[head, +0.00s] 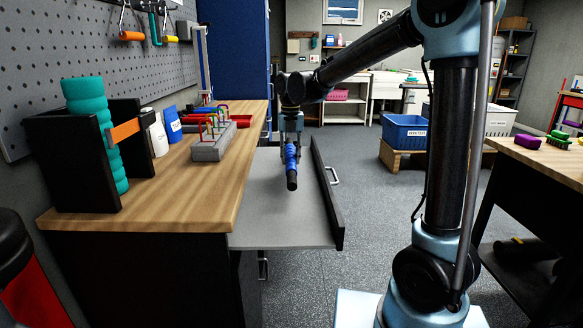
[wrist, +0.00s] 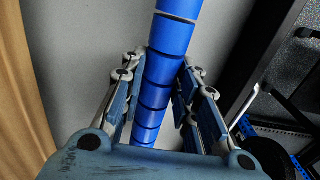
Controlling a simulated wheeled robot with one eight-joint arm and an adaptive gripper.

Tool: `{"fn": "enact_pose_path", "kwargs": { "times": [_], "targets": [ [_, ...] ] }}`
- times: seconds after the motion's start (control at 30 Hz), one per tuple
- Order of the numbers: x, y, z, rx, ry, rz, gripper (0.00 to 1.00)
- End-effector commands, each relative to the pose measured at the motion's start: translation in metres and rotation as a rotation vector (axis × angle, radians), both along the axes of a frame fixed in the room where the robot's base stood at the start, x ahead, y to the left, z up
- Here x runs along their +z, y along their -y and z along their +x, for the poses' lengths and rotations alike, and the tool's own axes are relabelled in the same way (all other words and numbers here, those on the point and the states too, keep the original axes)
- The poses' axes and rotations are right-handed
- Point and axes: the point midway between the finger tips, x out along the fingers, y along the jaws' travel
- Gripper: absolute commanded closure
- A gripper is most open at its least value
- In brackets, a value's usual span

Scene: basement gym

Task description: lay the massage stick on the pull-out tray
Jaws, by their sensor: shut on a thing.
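The massage stick (head: 291,160) is blue with a black end and ring-shaped segments. My gripper (head: 292,138) is shut on it and holds it over the grey pull-out tray (head: 270,220). In the wrist view the blue stick (wrist: 163,75) runs between the two fingers of my gripper (wrist: 160,88), with the grey tray surface (wrist: 85,50) behind it. The head view shows the black end pointing toward the camera. I cannot tell whether the stick touches the tray.
The tray has a black front (head: 328,195) with a handle on the right. The wooden bench top (head: 180,190) is on the left, with a black holder with a teal roller (head: 88,130) and a grey block with coloured hooks (head: 212,145). A blue crate (head: 404,132) stands farther back.

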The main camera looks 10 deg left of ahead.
Motion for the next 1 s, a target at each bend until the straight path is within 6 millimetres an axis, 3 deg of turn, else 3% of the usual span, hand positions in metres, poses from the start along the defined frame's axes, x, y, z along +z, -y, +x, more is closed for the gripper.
{"fn": "enact_pose_path", "kwargs": {
  "times": [0.3, 0.67, 0.7, 0.77, 1.0],
  "targets": [
    [-0.037, 0.000, 0.000, -0.001, 0.000, 0.000, 1.00],
    [-0.041, 0.000, 0.000, -0.001, 0.000, 0.000, 1.00],
    [-0.041, 0.000, 0.000, -0.001, 0.000, 0.000, 0.65],
    [-0.041, 0.000, 0.000, -0.001, 0.000, 0.000, 0.51],
    [-0.040, 0.000, 0.000, -0.002, 0.000, 0.000, 0.51]
  ]
}}
